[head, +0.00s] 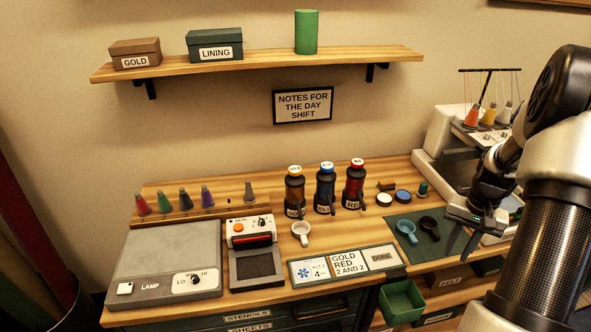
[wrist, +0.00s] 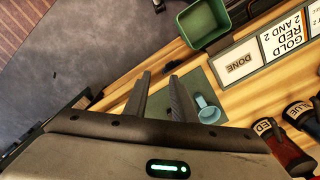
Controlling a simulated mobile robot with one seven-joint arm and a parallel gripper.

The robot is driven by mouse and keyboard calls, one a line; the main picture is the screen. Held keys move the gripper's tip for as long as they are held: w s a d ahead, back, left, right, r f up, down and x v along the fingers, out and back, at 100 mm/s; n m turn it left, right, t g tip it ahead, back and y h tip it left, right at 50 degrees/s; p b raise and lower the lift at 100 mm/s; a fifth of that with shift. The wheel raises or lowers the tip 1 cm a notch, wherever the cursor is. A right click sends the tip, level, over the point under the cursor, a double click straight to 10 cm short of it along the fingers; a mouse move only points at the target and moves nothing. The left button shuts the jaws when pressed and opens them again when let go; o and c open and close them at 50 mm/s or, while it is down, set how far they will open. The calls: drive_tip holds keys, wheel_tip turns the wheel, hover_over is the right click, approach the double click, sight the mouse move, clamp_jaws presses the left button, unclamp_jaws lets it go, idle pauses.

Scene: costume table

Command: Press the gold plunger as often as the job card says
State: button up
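My gripper (head: 459,252) is open and empty at the right, over the dark green mat, well away from the gold bottle. Its two fingers stand apart in the wrist view (wrist: 160,76). The gold bottle is not in the wrist view.
A blue cup (head: 406,229) and a black cup (head: 428,225) lie on the mat. A white cup (head: 301,232) stands in front of the gold bottle. A DONE card (head: 381,257) sits beside the job card. A sewing machine (head: 445,140) stands behind my arm.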

clamp_jaws()
idle(1.4)
